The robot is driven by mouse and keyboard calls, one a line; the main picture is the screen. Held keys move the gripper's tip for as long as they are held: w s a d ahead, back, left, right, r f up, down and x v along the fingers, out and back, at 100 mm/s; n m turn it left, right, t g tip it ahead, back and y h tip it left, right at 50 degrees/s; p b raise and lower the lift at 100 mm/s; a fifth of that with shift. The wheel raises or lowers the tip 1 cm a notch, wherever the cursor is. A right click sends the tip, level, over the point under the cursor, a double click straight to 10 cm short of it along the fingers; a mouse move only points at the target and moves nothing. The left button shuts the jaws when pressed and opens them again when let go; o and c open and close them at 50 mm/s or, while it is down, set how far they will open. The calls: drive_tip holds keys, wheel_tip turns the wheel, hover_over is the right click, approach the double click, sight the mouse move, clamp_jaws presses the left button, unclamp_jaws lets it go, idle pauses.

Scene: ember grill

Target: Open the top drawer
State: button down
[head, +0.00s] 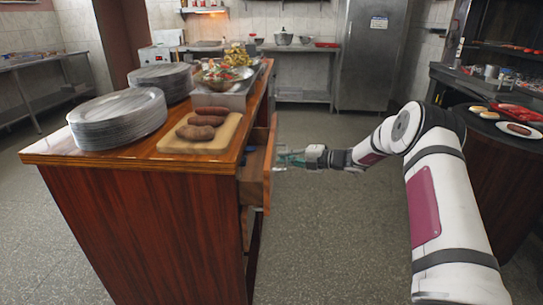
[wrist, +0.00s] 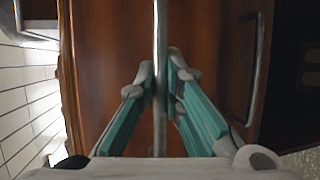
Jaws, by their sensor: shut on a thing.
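The top drawer (head: 258,172) of the wooden counter stands partly pulled out on the counter's right side in the head view. Its reddish wooden front (wrist: 205,45) fills much of the wrist view. A metal bar handle (wrist: 161,50) runs top to bottom through the middle of the wrist view. My gripper (wrist: 160,85) is shut on this handle, with one grey-tipped teal finger on each side. In the head view my gripper (head: 284,158) is at the drawer front. The drawer's inside is mostly hidden.
Another bar handle (wrist: 254,70) shows at the right in the wrist view. The wooden counter (head: 140,230) carries plate stacks (head: 118,118), a cutting board (head: 171,144) with sausages, and food trays. A round table (head: 490,165) stands at the right. Floor between is clear.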

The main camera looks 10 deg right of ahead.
drive_tip(key=s+d, duration=0.2)
drive_tip(key=d, duration=0.6)
drive_tip(key=s+d, duration=0.3)
drive_tip(key=d, duration=0.5)
drive_tip(key=shift+s+d+b, duration=0.15)
drive_tip(key=shift+b, duration=0.3)
drive_tip(key=c, duration=1.7)
unclamp_jaws()
drive_tip(key=v, duration=1.2)
